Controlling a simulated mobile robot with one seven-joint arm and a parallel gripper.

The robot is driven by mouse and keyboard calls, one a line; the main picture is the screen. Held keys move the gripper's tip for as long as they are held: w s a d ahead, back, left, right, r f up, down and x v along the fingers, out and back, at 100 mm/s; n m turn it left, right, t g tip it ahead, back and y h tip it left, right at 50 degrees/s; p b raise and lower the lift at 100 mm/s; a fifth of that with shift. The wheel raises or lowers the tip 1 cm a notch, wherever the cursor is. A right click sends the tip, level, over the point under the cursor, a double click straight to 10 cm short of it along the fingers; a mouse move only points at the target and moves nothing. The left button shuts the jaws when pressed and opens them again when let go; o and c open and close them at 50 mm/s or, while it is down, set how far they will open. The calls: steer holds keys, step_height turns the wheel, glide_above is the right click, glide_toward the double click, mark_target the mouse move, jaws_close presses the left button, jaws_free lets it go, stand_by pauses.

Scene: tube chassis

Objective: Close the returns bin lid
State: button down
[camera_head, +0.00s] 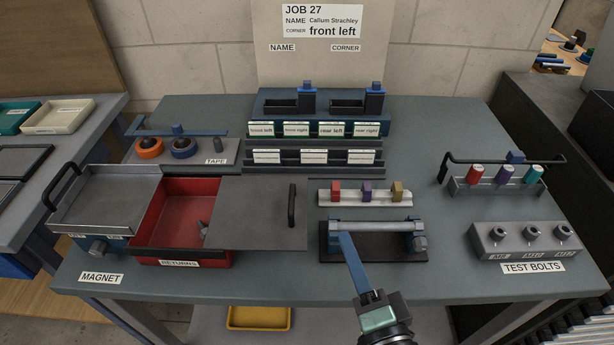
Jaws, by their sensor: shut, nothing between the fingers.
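The red returns bin (165,241) stands at the left of the bench, labelled RETURNS on its front. Its left part is open at the top and a small grey object (204,231) shows inside. A flat grey lid (250,212) with an upright black handle (291,205) lies level to the right, its left edge over the bin's right side. My gripper (373,297) is at the bottom centre, shut and empty, to the right of and nearer than the lid handle, apart from it. It overlaps the lower end of a blue bar (355,265); contact cannot be told.
A black-based fixture (385,255) with a grey crossbar stands right of the lid. A block with coloured pieces (365,198) sits behind it. The magnet bin's raised grey tray-like cover (105,200) adjoins on the left. Bare bench (270,280) lies in front of the lid.

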mark_target(306, 220)
steer(key=shift+w+a+f+p, duration=0.25)
steer(key=shift+w+a+p, duration=0.25)
steer(key=shift+w+a, duration=0.8)
steer(key=shift+w+a+f+p, duration=0.25)
steer(key=shift+w+a+p, duration=0.35)
steer(key=shift+w, duration=1.2)
steer(key=shift+w+a+f+p, duration=0.25)
steer(key=shift+w+a+p, duration=0.1)
steer(key=shift+w+a, duration=1.05)
steer(key=shift+w+d, duration=0.15)
